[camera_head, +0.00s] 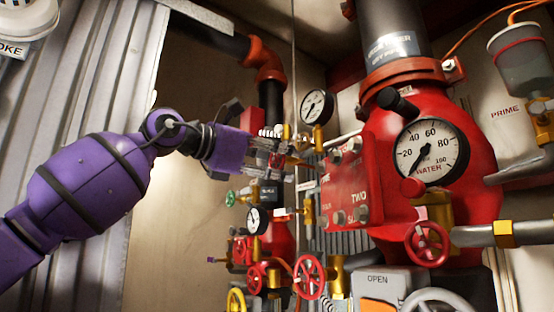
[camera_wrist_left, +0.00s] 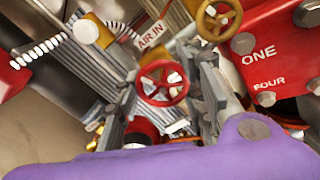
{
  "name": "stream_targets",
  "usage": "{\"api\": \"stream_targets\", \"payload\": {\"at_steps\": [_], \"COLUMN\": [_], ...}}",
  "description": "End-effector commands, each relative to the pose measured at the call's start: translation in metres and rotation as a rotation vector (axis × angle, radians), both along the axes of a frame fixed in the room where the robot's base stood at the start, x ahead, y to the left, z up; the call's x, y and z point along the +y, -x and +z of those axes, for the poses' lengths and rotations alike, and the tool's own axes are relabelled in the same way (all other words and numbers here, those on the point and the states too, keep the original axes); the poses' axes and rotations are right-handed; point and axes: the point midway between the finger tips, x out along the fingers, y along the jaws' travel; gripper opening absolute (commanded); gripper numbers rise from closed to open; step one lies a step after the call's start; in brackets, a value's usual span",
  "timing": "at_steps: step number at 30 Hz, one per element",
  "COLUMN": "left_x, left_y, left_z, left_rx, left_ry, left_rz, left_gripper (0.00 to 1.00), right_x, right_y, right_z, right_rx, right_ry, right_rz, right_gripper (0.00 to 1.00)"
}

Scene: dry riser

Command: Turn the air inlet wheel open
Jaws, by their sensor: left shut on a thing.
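The air inlet wheel is a small red handwheel (camera_wrist_left: 162,83) in the left wrist view, close to a white "AIR IN" label (camera_wrist_left: 152,36). My left gripper (camera_wrist_left: 163,95) has one finger on each side of the wheel and is shut on it. In the head view my purple left arm reaches in from the left, and its gripper (camera_head: 276,157) is at the pipework left of the red panel. The gripper mostly hides the wheel there. I cannot tell how far the wheel is turned. My right gripper is in neither view.
A red panel (camera_head: 345,185) marked "TWO" stands right of the gripper. A large water gauge (camera_head: 428,152) and a smaller gauge (camera_head: 317,106) are near. Several other wheels sit below, including a red one (camera_head: 310,276). A yellow wheel (camera_wrist_left: 219,18) is close in the wrist view.

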Motion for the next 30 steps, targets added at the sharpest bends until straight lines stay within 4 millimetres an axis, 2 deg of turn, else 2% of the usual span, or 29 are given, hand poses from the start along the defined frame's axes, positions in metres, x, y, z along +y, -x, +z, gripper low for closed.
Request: {"api": "stream_targets", "payload": {"at_steps": [1, 30], "left_x": [0.0029, 0.0047], "left_y": [0.0031, 0.0018], "left_z": [0.0096, 0.0059], "left_rx": [0.021, 0.765], "left_ry": [0.039, 0.581], "left_rz": [0.004, 0.001], "left_gripper": [0.11, 0.11], "right_x": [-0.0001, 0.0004], "right_y": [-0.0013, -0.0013], "right_z": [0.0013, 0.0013], "right_rx": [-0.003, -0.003], "right_ry": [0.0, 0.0], "right_rz": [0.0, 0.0], "right_gripper": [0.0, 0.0]}}
